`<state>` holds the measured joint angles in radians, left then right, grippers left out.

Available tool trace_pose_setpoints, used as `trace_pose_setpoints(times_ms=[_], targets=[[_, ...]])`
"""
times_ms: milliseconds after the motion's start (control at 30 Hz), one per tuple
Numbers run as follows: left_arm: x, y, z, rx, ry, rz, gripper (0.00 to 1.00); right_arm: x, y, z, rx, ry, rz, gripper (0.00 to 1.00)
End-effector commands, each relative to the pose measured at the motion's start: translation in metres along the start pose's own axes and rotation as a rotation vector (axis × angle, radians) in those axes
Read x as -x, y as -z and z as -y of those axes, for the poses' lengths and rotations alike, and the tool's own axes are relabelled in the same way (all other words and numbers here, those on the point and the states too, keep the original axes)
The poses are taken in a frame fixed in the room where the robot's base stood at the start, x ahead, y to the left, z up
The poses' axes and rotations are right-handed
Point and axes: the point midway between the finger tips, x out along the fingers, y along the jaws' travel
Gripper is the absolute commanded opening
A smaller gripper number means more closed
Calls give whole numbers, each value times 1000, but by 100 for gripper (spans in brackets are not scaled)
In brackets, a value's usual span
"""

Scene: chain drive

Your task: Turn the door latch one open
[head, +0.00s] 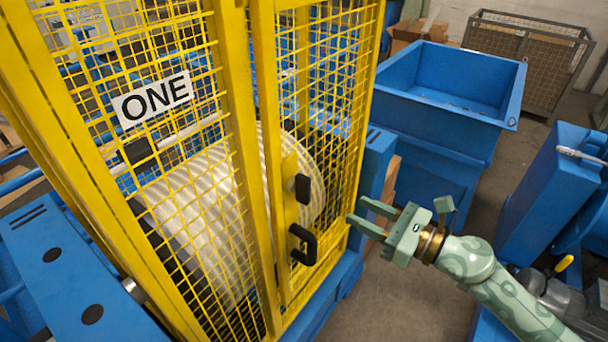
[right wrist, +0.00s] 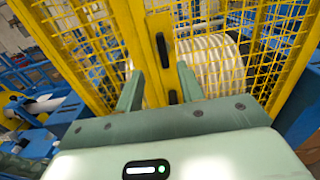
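The yellow mesh door (head: 315,110) carries a black latch handle (head: 302,189) on its yellow plate, with a black pull handle (head: 303,245) below it. A white sign reading ONE (head: 152,99) hangs on the mesh panel to the left. My right gripper (head: 362,216) is open and empty, to the right of both handles and apart from them. In the right wrist view, the upper black handle (right wrist: 162,50) and a lower black part (right wrist: 172,97) show between the two spread fingers (right wrist: 158,88). My left gripper is in neither view.
A large pale ribbed drum (head: 200,205) stands behind the mesh. A blue bin (head: 450,80) and a wire crate (head: 528,58) are at the back right. Blue machinery (head: 555,190) stands at the right. Grey floor (head: 400,300) lies open below my right arm.

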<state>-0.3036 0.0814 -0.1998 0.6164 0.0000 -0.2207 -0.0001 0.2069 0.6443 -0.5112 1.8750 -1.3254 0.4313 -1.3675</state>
Motion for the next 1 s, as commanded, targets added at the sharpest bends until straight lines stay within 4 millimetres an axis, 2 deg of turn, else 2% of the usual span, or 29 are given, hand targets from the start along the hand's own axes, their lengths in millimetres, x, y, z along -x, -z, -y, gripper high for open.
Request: trace_pose_setpoints(times_ms=[200,400,500,700,1000], targets=[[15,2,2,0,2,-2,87,-53,-4,0,-5,1,5,38],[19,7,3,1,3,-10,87,-103,-2,0,-8,1,4,38],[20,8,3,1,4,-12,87,-122,-1,0,-8,2,3,38],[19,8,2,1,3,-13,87,-143,0,1,-8,3,2,38],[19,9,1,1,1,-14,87,-147,0,1,-8,3,1,38]])
